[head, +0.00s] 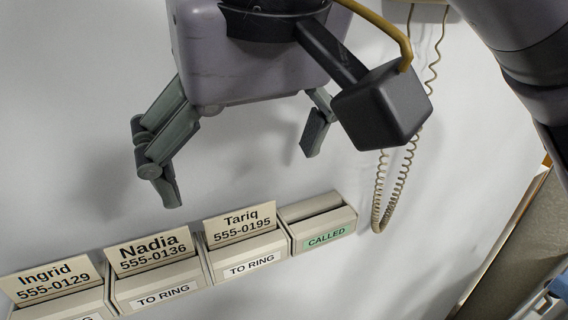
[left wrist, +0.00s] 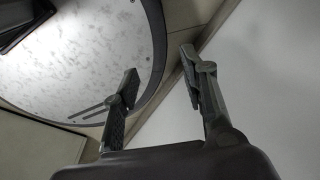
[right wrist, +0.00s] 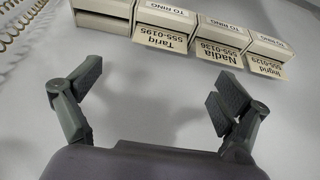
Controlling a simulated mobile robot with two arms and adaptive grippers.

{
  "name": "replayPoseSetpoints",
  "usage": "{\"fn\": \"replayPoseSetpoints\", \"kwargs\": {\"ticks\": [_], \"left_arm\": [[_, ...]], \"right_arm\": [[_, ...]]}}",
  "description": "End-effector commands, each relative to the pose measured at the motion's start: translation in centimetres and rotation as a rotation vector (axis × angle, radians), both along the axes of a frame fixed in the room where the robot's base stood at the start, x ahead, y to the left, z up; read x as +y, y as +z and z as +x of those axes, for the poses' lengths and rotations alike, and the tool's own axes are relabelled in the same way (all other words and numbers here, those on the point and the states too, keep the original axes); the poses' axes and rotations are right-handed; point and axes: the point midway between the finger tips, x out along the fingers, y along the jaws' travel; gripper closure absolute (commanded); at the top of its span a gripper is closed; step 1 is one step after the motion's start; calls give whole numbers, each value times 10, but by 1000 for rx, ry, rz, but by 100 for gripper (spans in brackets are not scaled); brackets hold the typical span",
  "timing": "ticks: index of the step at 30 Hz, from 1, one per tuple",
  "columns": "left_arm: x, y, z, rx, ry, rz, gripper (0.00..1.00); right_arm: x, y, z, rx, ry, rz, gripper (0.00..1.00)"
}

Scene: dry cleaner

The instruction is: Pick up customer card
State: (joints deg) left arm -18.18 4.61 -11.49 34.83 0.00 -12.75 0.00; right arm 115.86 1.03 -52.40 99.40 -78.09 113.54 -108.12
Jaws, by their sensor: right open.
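Three cream customer cards stand in wall boxes in the head view: Ingrid (head: 53,279), Nadia (head: 150,250) and Tariq (head: 240,222). The cards also show upside down in the right wrist view, with Tariq (right wrist: 160,38), Nadia (right wrist: 217,53) and Ingrid (right wrist: 266,67). My right gripper (head: 240,165) is open and empty, above the row of boxes in the head view and apart from the cards. Its spread fingers also show in the right wrist view (right wrist: 158,88). My left gripper (left wrist: 158,82) is open and empty in the left wrist view, away from the cards.
The card boxes are labelled TO RING (head: 251,265); a box labelled CALLED (head: 325,236) at the right end shows no card. A coiled phone cord (head: 381,195) hangs beside it. A round pale surface (left wrist: 90,62) lies near my left gripper. The wall around the right gripper is bare.

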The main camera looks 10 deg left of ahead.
Motion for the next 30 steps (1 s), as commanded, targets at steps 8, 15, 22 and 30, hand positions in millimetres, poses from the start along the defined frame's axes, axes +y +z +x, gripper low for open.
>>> {"fn": "replayPoseSetpoints", "kwargs": {"ticks": [8, 15, 22, 30], "left_arm": [[-2, 8, 21, -30, 0, -3, 60], [-3, 23, 34, -52, 0, -6, 60], [-3, 28, 22, -34, 0, -4, 60], [-2, 27, 19, -29, 1, -3, 60]], "right_arm": [[7, -31, 11, 1, -1, 1, 6], [12, -53, 16, 4, 1, 0, 6], [18, -80, 24, 1, -1, 2, 6], [18, -82, 24, 0, -1, 3, 8]]}}
